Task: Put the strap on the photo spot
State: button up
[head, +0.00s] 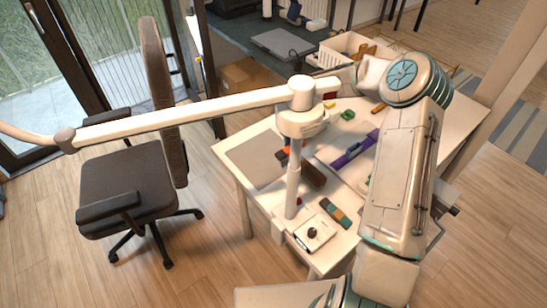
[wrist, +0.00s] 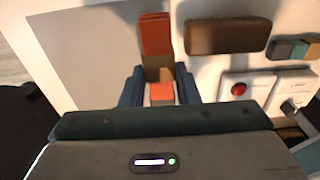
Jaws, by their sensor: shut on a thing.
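My gripper (wrist: 160,90) is shut on the strap (wrist: 156,34), a narrow strip with orange-red and brown sections. The strap runs up and away from between the blue fingers in the wrist view. A grey square mat (wrist: 85,55), the only marked area I see that could be the photo spot, lies just left of the strap. The mat (head: 250,158) also shows at the table's left in the head view. An orange-red piece (head: 283,153) shows beside it there, while the fingers are mostly hidden. I cannot tell whether the strap touches the surface.
A brown block (wrist: 228,36) lies right of the strap. Beyond it are a multicoloured strip (wrist: 296,48) and a panel with a red button (wrist: 238,88). A purple object (head: 352,150) and a white basket (head: 345,48) are farther off. A pale jointed pole (head: 190,108) crosses above the table.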

send_over(275, 166)
notch_tip(275, 166, down, 3)
jog(key=shift+f+p, duration=0.1)
jog(key=shift+p, duration=0.35)
jog(key=shift+f+p, duration=0.6)
jog(key=shift+f, duration=1.45)
jog(key=shift+f, duration=0.15)
jog(key=o, duration=1)
jog(key=r, duration=0.4)
jog(key=r+b, duration=0.1)
jog(key=r, duration=0.3)
jog(key=r+b, duration=0.1)
jog(key=r, duration=0.3)
jog(key=shift+w+d+r, duration=0.1)
jog(key=shift+d+r, duration=0.05)
jog(key=shift+d, duration=0.1)
